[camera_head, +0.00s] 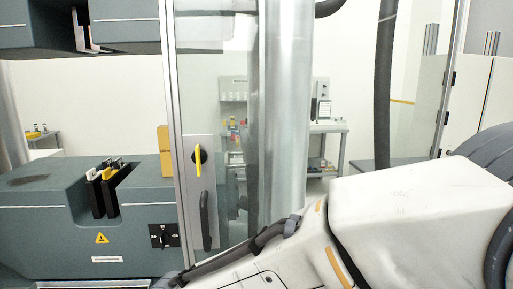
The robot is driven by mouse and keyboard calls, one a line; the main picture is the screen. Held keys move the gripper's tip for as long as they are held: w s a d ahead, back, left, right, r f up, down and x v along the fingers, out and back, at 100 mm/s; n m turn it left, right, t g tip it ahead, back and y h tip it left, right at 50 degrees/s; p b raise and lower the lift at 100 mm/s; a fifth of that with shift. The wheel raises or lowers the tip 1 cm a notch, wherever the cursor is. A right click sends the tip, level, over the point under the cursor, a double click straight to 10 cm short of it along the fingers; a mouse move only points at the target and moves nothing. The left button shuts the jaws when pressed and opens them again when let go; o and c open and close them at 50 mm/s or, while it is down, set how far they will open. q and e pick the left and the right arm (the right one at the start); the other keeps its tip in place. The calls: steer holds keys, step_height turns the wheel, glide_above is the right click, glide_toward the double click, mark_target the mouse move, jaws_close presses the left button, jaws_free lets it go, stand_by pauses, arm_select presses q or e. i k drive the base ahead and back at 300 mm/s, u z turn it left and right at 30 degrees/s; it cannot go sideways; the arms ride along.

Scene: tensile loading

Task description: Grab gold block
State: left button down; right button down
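My white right arm comes in from the right and crosses the lower right of the head view toward the bottom middle. Its gripper fingers do not show. My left arm and gripper are not in view.
The machine base (60,225) has a dark clamp (108,190) in its recess. An upper machine head (125,25) hangs above. A clear door (204,190) with a yellow latch and a thick metal column (280,120) stand right of the block. A workbench (325,127) is behind.

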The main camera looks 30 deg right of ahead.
mark_target(162, 136)
steer(key=u, duration=1.15)
steer(key=i, duration=1.85)
steer(key=z, duration=0.85)
